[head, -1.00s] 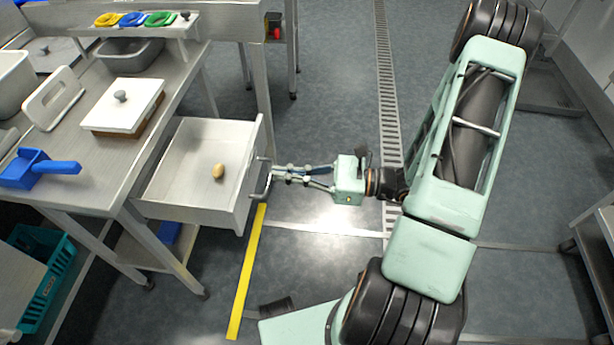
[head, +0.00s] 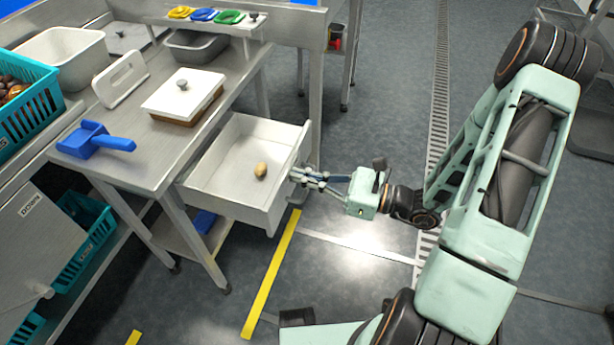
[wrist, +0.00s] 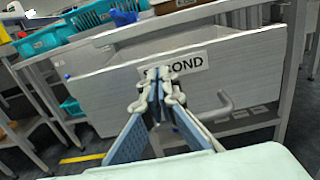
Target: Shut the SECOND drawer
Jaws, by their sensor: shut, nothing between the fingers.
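The drawer (head: 218,193) is a white box pulled out from under the steel table, with one brown date (head: 261,170) lying in it. A bent metal handle (wrist: 222,106) shows below and right of the label. My gripper (head: 292,174) is shut and empty at the drawer front. In the wrist view the fingertips (wrist: 159,75) lie over the label, beside the handle; I cannot tell if they touch the panel.
On the table stand a white-lidded box (head: 184,95), a blue scoop (head: 90,140), a grey tub (head: 194,46) and a white upright plate (head: 121,79). A teal crate (head: 28,112) is at the left.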

